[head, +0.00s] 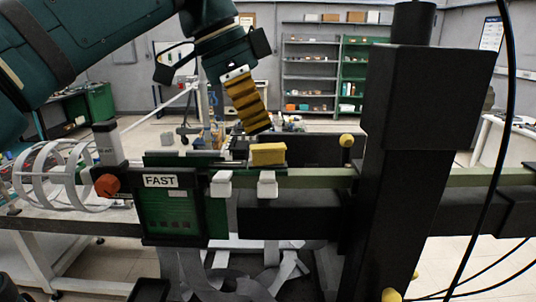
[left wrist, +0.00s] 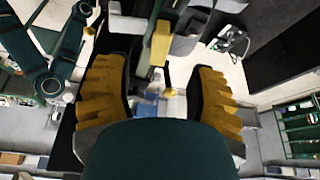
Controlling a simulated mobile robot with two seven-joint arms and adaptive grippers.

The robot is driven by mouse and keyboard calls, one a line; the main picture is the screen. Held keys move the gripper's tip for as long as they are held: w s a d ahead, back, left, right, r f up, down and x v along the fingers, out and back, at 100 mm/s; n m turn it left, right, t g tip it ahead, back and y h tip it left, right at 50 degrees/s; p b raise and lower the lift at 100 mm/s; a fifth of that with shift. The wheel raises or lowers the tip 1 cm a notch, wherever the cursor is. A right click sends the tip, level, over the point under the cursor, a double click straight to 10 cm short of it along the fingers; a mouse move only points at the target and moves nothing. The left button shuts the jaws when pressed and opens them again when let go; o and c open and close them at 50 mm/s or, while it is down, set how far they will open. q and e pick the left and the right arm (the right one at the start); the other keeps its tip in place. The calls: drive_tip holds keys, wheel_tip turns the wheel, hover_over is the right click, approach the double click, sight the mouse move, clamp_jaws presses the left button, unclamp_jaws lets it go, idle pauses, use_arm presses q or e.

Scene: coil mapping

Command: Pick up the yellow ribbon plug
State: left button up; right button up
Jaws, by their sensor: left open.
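The yellow ribbon plug (head: 268,154) is a small yellow block on top of the dark green and black rig, just right of the FAST panel. In the left wrist view the yellow plug (left wrist: 160,43) lies near the top centre, ahead of the space between the fingers. My left gripper (head: 257,131) has ribbed yellow fingers and hangs just above and slightly left of the plug, apart from it. In the left wrist view my left gripper (left wrist: 158,68) is spread wide with nothing between its fingers. My right gripper is not in view.
The FAST panel (head: 172,208) has an orange-red knob (head: 107,185) at its left. White clips (head: 267,184) sit below the plug. A white coil frame (head: 58,175) stands at the left. A thick black column (head: 418,140) rises at the right. Shelves (head: 308,75) stand far behind.

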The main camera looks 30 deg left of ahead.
sight(267, 146)
use_arm(q)
drive_tip(key=shift+x, duration=2.95)
drive_tip(key=shift+s, duration=0.1)
clamp_jaws()
